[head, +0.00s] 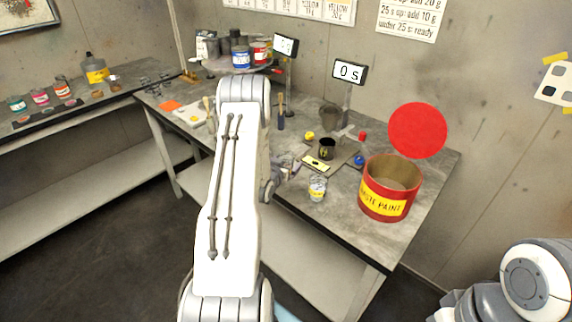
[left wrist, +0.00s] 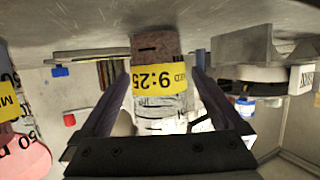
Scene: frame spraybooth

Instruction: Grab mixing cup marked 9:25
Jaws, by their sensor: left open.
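In the left wrist view, which is upside down, the mixing cup marked 9:25 (left wrist: 159,82) has a yellow label and reddish-brown contents. It stands between the two spread fingers of my left gripper (left wrist: 150,103), which is open around it. In the head view my left gripper (head: 284,172) is low at the bench's front edge, partly hidden by my arm. My right gripper is out of view.
A red waste paint bucket (head: 388,188) stands on the right of the grey bench (head: 340,222). A dark cup (head: 327,149) and small coloured items sit behind the gripper. Another yellow-labelled cup with pink contents (left wrist: 25,155) is close beside the gripper in the left wrist view.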

